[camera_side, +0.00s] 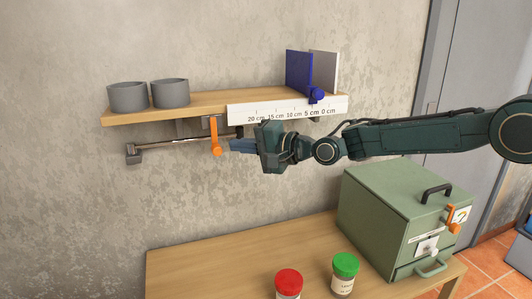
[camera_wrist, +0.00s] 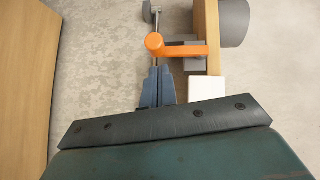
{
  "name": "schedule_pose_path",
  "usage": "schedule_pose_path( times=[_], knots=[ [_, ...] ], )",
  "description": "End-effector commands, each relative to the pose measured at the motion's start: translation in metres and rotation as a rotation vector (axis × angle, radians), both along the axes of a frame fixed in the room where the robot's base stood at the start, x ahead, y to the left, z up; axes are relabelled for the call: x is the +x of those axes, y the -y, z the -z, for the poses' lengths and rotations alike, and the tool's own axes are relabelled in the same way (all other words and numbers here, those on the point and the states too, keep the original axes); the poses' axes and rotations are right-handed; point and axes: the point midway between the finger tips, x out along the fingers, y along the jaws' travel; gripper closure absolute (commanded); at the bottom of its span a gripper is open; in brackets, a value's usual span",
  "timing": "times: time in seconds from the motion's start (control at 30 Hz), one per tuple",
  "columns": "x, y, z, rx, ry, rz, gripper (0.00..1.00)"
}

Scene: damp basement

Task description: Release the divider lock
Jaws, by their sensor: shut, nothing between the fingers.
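The orange lever (camera_side: 214,134) hangs down from under the wall shelf (camera_side: 190,104), left of the white scale strip (camera_side: 285,108). In the wrist view its round orange end (camera_wrist: 154,43) and arm (camera_wrist: 188,50) lie just beyond my fingertips. My gripper (camera_side: 232,145) is shut and empty, its blue fingers pointing left at the lever's lower end. It also shows in the wrist view (camera_wrist: 158,72). I cannot tell whether the fingertips touch the lever. The blue divider (camera_side: 298,71) stands upright on the shelf, with a blue knob (camera_side: 317,96) near the 5 cm mark.
A metal rod (camera_side: 175,142) runs below the shelf. Two grey cups (camera_side: 128,97) stand on the shelf's left end. A grey panel (camera_side: 324,70) stands beside the divider. Below, a table (camera_side: 220,262) bears a green box (camera_side: 390,215) and red-lidded (camera_side: 289,281) and green-lidded (camera_side: 345,266) jars.

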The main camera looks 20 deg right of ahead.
Motion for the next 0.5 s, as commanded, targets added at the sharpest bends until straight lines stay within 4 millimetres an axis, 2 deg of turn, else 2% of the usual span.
schedule_pose_path(
  times=[0.2, 0.5],
  knots=[
    [-0.0004, -0.0122, 0.0021, 0.0, 0.001, 0.0, 1.0],
    [-0.0002, -0.0129, 0.0024, -0.001, 0.001, 0.001, 1.0]
  ],
)
